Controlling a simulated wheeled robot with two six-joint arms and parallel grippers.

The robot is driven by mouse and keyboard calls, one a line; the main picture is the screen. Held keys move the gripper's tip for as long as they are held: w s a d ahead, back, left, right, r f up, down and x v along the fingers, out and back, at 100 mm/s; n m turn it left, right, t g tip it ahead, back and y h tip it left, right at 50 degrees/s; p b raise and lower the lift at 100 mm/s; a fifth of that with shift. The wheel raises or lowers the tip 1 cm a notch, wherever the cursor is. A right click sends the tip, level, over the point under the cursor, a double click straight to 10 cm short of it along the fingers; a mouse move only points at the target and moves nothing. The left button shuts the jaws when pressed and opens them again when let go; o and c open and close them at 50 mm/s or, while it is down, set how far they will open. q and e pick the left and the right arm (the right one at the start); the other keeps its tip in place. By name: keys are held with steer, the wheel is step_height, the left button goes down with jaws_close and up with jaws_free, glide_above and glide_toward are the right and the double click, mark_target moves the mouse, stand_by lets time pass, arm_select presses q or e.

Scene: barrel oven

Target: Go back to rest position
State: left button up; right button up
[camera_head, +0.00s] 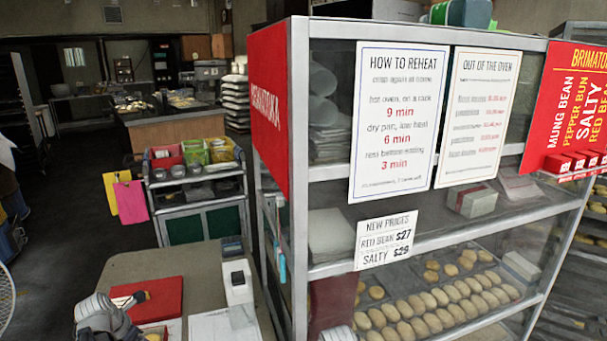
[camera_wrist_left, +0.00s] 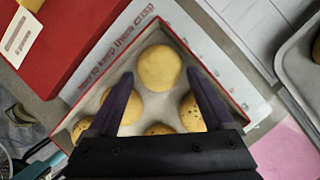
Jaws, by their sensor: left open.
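My left gripper (camera_wrist_left: 159,74) is open in the left wrist view, with its dark fingers spread above an open red-edged box (camera_wrist_left: 222,84). Several round golden pastries lie in the box; one (camera_wrist_left: 159,67) is between the fingertips, and I cannot tell if they touch it. Others are partly hidden by the fingers and gripper body. In the head view my left arm (camera_head: 100,316) comes in at the lower left, by a red lid or box (camera_head: 155,298); its fingertips are not clear there.
A glass display case (camera_head: 292,150) with trays of pastries stands close at the right. The counter (camera_head: 195,265) holds a small white device (camera_head: 238,283) and papers. A cart (camera_head: 198,190) stands behind. The dark floor at the left is fairly open.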

arm_select(q)
steer(key=shift+w+f+b, duration=0.1)
steer(key=shift+f+b, duration=0.25)
steer(key=shift+f, duration=0.3)
step_height(320, 180, up, 14)
steer(key=a+p, duration=0.1)
steer(key=p, duration=1.2)
steer(key=shift+a+f, duration=0.25)
steer(key=shift+w+d+f, duration=0.1)
